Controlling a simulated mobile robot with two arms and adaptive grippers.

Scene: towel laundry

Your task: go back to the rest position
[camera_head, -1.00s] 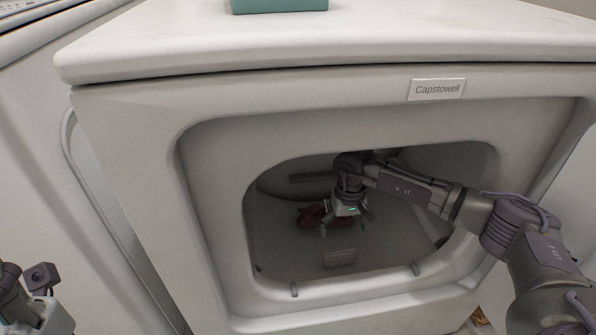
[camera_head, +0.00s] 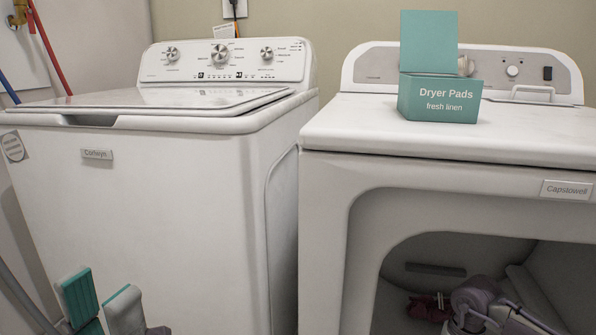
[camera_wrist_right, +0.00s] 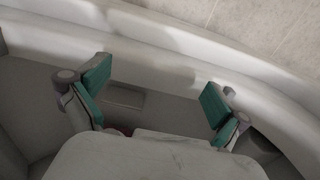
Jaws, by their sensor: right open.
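My left gripper (camera_head: 101,292) shows at the bottom left of the head view, in front of the left washer. Its two teal-padded fingers stand apart with nothing between them. My right arm reaches into the dryer (camera_head: 325,175) at the bottom right; its fingertips are not clear there. In the right wrist view my right gripper (camera_wrist_right: 155,88) is open and empty, with the dryer's opening rim and drum around it. A dark red cloth (camera_head: 428,307) lies inside the drum beside my right wrist, partly hidden.
A white top-loading washer (camera_head: 170,200) stands on the left with its lid shut. A narrow gap separates the machines. The rest of the dryer top is clear.

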